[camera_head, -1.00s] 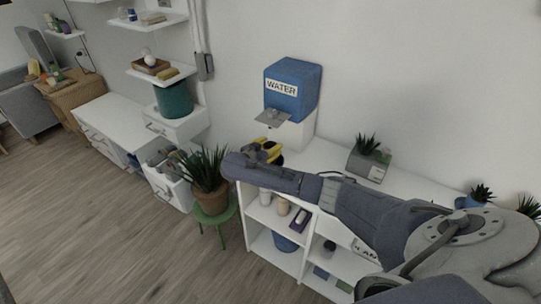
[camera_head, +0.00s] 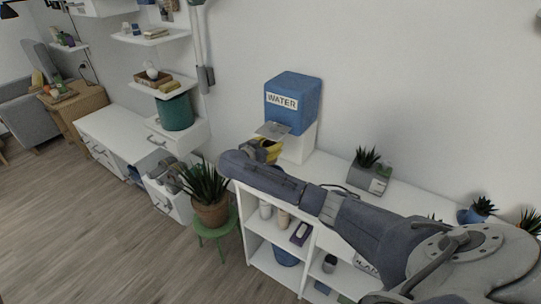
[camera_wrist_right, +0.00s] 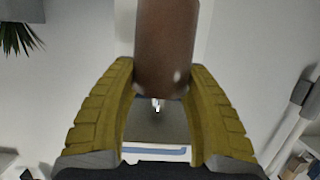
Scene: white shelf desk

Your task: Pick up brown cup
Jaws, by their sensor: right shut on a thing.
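The brown cup (camera_wrist_right: 166,45) shows large at the top middle of the right wrist view, between the yellow fingers of my right gripper (camera_wrist_right: 163,70). The fingers are shut on its sides, and its far end is cut off by the frame. In the head view my right gripper (camera_head: 267,149) is just below the metal tray of the blue water dispenser (camera_head: 291,101), in front of its white base. I cannot make out the cup in that view. My left gripper is not in view.
A white shelf unit (camera_head: 259,250) with items in its compartments stands under my right arm. A succulent in a grey planter (camera_head: 368,178) sits on its top. A potted plant (camera_head: 211,213) on a green stool stands to its left. Open wooden floor lies at lower left.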

